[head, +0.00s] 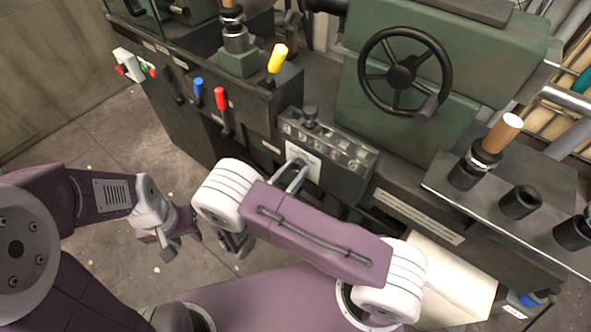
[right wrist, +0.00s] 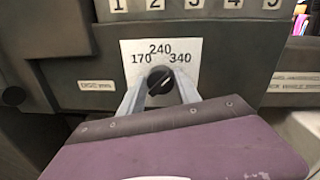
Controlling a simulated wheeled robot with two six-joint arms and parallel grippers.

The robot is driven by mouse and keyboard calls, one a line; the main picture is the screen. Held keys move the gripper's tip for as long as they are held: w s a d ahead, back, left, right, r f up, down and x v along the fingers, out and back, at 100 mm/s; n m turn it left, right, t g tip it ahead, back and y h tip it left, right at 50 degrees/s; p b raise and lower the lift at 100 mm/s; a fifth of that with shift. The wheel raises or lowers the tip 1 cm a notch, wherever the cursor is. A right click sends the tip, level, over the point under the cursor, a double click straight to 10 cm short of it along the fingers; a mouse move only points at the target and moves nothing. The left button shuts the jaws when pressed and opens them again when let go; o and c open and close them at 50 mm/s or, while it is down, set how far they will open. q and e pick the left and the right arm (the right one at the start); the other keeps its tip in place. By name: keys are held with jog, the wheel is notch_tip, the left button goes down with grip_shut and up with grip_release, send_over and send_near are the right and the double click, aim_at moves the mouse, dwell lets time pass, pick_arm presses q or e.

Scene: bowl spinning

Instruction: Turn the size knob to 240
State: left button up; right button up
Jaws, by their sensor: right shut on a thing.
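The size knob (right wrist: 160,80) is a small round black knob on a white label (right wrist: 187,50) marked 170, 240 and 340. A diagonal ridge or mark shows on its face; which number it points to is hard to tell. My right gripper (right wrist: 160,88) is shut on the knob, with one grey finger on each side of it. In the head view my right gripper (head: 294,174) reaches the white label on the machine front, and its fingers partly hide the knob. My left gripper (head: 168,243) hangs low at the left, away from the machine; its opening is unclear.
Above the label is a strip numbered 1 to 5 (right wrist: 193,4). Blue (head: 198,88), red (head: 221,98) and yellow (head: 278,58) handled levers stand to the left. A black handwheel (head: 402,72) is at upper right. The floor at left is open.

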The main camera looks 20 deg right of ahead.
grip_shut()
jog(key=shift+r+n+p, duration=0.2)
jog(key=shift+n+p, duration=0.6)
jog(key=shift+p, duration=0.25)
jog(key=shift+n+p, duration=0.7)
jog(key=shift+p, duration=0.05)
jog(key=shift+w+n+p, duration=0.1)
jog(key=shift+n+p, duration=0.8)
jog(key=shift+n, duration=0.3)
jog(key=shift+f+n+g+p, duration=0.15)
jog(key=shift+n+p, duration=0.2)
jog(key=shift+n, duration=0.4)
jog(key=shift+n+g+p, duration=0.15)
jog(key=shift+n+p, duration=0.2)
jog(key=shift+n, duration=0.4)
jog(key=o, duration=1.1)
grip_release()
